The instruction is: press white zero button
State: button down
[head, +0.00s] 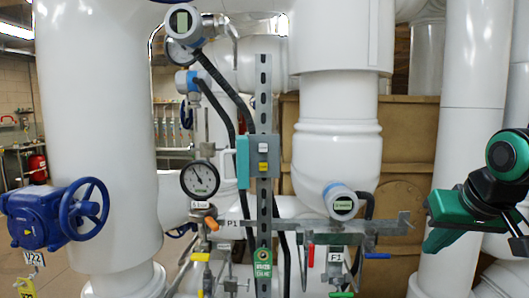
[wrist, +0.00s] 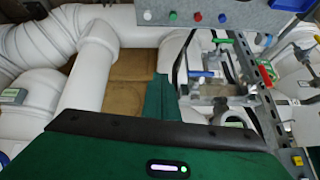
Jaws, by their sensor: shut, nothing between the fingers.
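My gripper (head: 437,224) is at the right of the head view, green and black, with its fingers shut and empty. It is well apart from the pipes and gauges. In the wrist view its green fingers (wrist: 161,98) point up the picture. A white round button (wrist: 147,15) sits on a grey panel (wrist: 240,14) at the top of the wrist view, in a row with green, red and blue ones. I cannot read a zero on either white or pale button.
A metal post (head: 264,90) with cables and a horizontal rail (head: 300,227) stands mid-view. A blue handwheel (head: 84,209) is at the left. A dial gauge (head: 200,180) and white pipes (head: 335,150) crowd the middle. Some free room lies between my gripper and the rail.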

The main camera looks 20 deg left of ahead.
aim_at(266, 147)
jog(key=a+r+n+y, duration=0.1)
jog(key=a+r, duration=0.2)
jog(key=a, duration=0.3)
jog(key=a+r+n+t+y, duration=0.1)
jog(key=a+r, duration=0.2)
jog(key=a, duration=0.3)
jog(key=a+r+n+y, duration=0.1)
jog(key=a+r+y, duration=0.1)
jog(key=a, duration=0.5)
jog(key=shift+w+r, duration=0.3)
jog(key=shift+r, duration=0.2)
jog(key=s+a+r+n+y, duration=0.1)
jog(key=s+a+r+y, duration=0.1)
jog(key=a, duration=0.5)
jog(key=s+a+r+n+y, duration=0.2)
jog(key=s+a+r, duration=0.2)
jog(key=a+r, duration=0.2)
jog(key=shift+a, duration=1)
jog(key=shift+w, duration=0.15)
jog(key=shift+w+a, duration=0.35)
jog(key=shift+w, duration=1.05)
jog(key=shift+w+a, duration=0.35)
jog(key=shift+w, duration=1.05)
jog(key=shift+w+a, duration=0.35)
jog(key=shift+w, duration=1.05)
jog(key=shift+w, duration=0.15)
jog(key=shift+w, duration=0.25)
